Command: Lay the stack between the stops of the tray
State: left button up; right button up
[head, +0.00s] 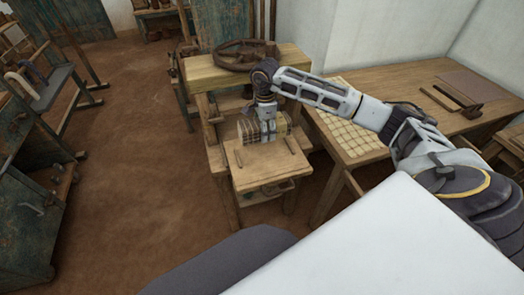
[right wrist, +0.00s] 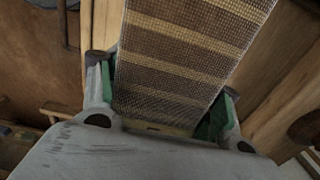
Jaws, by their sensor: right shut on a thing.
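My right gripper (head: 268,132) points down at the back edge of the tray (head: 262,173), a light wooden board on a small stand. In the right wrist view its fingers (right wrist: 165,88) are shut on the stack (right wrist: 185,55), a brown and tan striped, mesh-textured block. In the head view the stack (head: 249,130) shows on both sides of the gripper, behind the bare part of the tray. Two thin stops (head: 238,158) (head: 291,146) stand at the tray's left and right. I cannot tell whether the stack touches the tray. My left gripper is not in view.
A wooden loom frame with a thick beam (head: 235,72) and a dark wheel (head: 243,54) rises behind the tray. A table (head: 405,82) with a pale gridded sheet (head: 345,133) stands right. A dark green rack (head: 45,115) is at left. The brown floor between is clear.

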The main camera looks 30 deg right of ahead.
dwell(0.3)
send_over(264, 152)
jog(key=shift+f, duration=3.1)
jog(key=shift+s+f, duration=0.1)
jog(key=shift+f, duration=1.75)
jog(key=shift+f, duration=0.1)
jog(key=o, duration=1.1)
jog(key=shift+r, duration=6.1)
